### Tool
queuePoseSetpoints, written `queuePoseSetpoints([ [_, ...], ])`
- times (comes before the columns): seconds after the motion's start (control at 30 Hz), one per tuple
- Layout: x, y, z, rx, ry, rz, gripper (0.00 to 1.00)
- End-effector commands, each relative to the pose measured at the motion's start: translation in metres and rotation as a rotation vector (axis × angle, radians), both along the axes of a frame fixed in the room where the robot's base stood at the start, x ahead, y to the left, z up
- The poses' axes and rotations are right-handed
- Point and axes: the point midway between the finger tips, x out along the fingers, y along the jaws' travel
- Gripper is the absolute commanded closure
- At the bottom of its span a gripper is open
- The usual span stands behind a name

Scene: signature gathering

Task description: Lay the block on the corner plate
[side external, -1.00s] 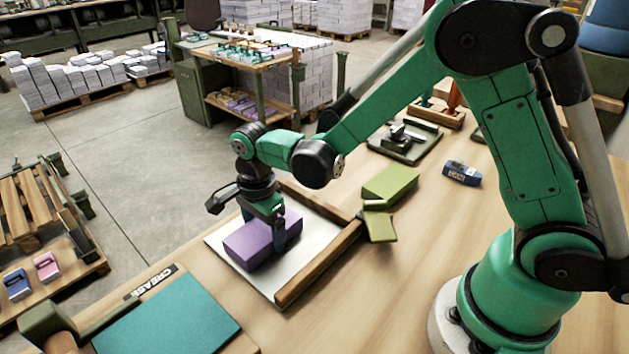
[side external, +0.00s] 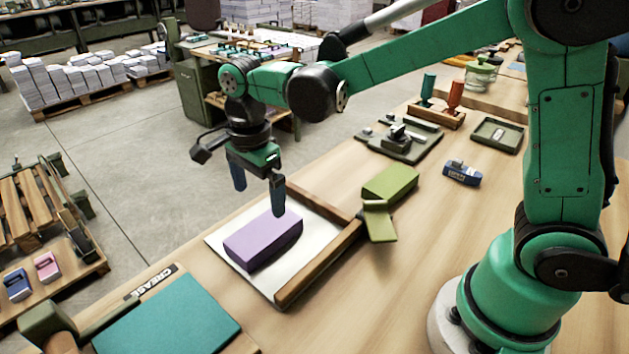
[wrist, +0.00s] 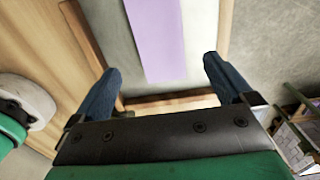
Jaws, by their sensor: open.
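The purple block (side external: 262,238) lies flat on the pale corner plate (side external: 290,270), which has wooden rails along its far and right sides. It also shows in the wrist view (wrist: 157,38), ahead of and between the fingers. My gripper (side external: 257,200) is open and empty, raised above the block and plate, with clear space between its fingertips and the block. Its blue fingers show spread apart in the wrist view (wrist: 160,85).
A teal mat (side external: 168,318) lies at the front left. A blue stapler-like tool (side external: 462,172) and a dark tray (side external: 497,134) stand farther right.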

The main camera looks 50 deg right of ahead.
Motion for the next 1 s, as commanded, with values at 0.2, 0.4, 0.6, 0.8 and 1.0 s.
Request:
queuePoseSetpoints([
  [0.2, 0.0, 0.0, 0.029, 0.0, 0.0, 0.0, 0.0],
  [0.4, -0.006, -0.006, 0.042, 0.006, -0.037, 0.092, 0.0],
  [0.6, -0.034, -0.035, 0.055, -0.038, -0.234, 0.574, 0.0],
  [0.8, -0.066, -0.061, 0.051, -0.245, -0.422, 1.129, 0.0],
  [1.0, -0.081, -0.073, 0.042, -0.441, -0.482, 1.448, 0.0],
])
